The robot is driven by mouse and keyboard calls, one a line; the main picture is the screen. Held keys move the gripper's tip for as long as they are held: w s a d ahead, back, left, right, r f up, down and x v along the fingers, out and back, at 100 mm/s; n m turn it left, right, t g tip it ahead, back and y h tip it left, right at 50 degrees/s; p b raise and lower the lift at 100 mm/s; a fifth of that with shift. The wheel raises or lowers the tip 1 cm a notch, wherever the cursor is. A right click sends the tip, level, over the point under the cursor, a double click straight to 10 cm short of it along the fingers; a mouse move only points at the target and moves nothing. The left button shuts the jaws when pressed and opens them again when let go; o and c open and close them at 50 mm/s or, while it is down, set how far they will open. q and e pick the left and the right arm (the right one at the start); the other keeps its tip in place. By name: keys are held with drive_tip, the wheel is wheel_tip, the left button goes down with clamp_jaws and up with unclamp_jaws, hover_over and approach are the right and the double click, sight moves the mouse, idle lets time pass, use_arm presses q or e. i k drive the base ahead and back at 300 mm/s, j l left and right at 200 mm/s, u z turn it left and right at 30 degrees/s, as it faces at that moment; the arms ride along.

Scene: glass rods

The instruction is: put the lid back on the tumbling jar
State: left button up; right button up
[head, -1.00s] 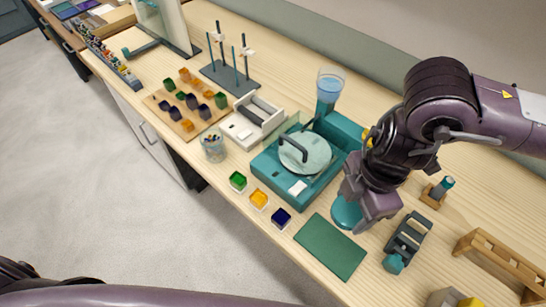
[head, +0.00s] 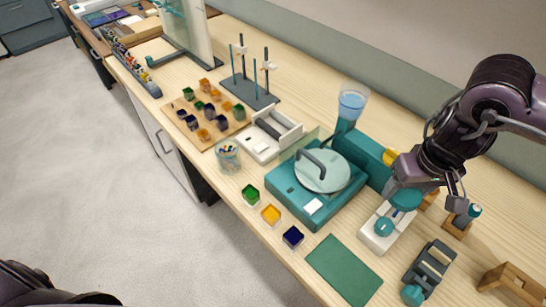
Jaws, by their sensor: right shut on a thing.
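My right gripper (head: 408,182) is shut on a teal round lid (head: 405,198) and holds it over the back end of a small white unit (head: 375,240). A smaller round teal part (head: 384,227) shows on the front of this unit. I cannot tell for certain whether this is the tumbling jar, since the lid and gripper cover its back part. I cannot tell whether the lid touches the unit. My left gripper is out of view.
A teal grinding machine (head: 318,190) with a round plate stands left of the white unit. A green mat (head: 344,268) lies in front. A dark grey and teal device (head: 428,270) and a wooden rack (head: 508,285) are at the right. Colour pots (head: 271,214) line the front edge.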

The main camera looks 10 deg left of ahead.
sight(228, 156)
drive_tip(key=j+u, duration=0.2)
drive_tip(key=u, duration=0.15)
drive_tip(key=k+j+u, duration=0.1)
drive_tip(key=j+u, duration=0.15)
drive_tip(key=u, duration=0.15)
